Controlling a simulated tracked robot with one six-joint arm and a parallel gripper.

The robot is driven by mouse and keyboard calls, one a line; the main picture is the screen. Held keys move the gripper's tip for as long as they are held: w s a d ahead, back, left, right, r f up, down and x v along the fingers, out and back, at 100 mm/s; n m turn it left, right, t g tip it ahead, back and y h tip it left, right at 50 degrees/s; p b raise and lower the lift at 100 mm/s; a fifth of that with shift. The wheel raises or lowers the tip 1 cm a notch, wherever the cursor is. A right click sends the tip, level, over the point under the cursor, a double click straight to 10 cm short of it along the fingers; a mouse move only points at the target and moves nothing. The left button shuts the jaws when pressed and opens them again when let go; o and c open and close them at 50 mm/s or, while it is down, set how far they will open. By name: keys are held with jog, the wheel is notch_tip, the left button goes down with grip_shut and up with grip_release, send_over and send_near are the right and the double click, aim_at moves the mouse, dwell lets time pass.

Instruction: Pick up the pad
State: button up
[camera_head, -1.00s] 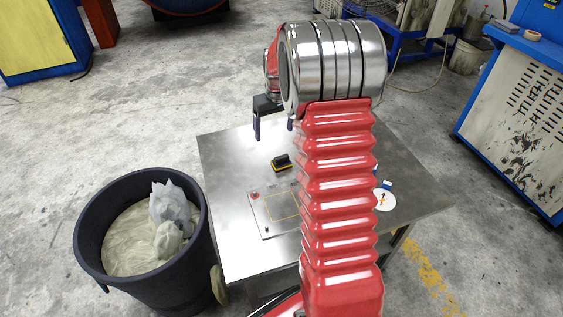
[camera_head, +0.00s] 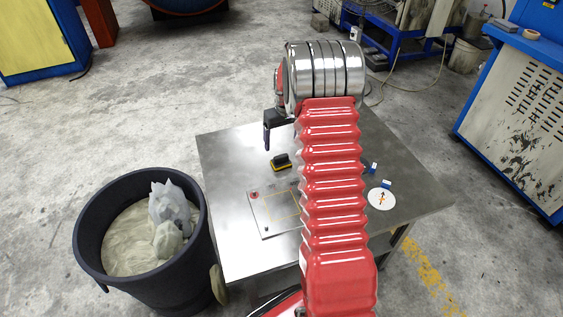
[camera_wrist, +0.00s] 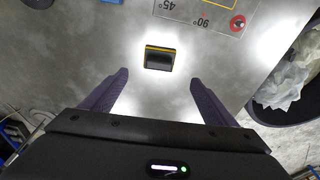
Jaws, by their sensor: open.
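The pad (camera_head: 281,162) is a small black block with a yellow edge and a raised black top, lying on the metal table. In the wrist view the pad (camera_wrist: 159,58) sits beyond the fingertips, roughly midway between them and apart from both. My gripper (camera_wrist: 152,80) is open and empty, with two purple fingers spread. In the head view my gripper (camera_head: 267,138) hangs above the table, behind and a little left of the pad. My red arm hides part of the table and one finger.
A dark bin (camera_head: 90,225) holding crumpled material stands left of the table. The table's left part is clear.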

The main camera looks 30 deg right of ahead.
aim_at(281, 156)
jog(key=f, duration=0.3)
jog(key=w+f, duration=0.1)
jog(key=f, duration=0.1)
jog(key=shift+d+f, duration=0.1)
jog(key=shift+f, duration=0.25)
jog(key=shift+s, duration=0.1)
jog(key=shift+w+d+f, duration=0.1)
jog(key=shift+w+f, duration=0.1)
jog(key=shift+f, duration=1.1)
jog(key=shift+w+d+f, duration=0.1)
jog(key=shift+w+f, duration=0.05)
jog(key=shift+f, duration=1.1)
jog(key=shift+c, duration=0.5)
jog(key=c, duration=1)
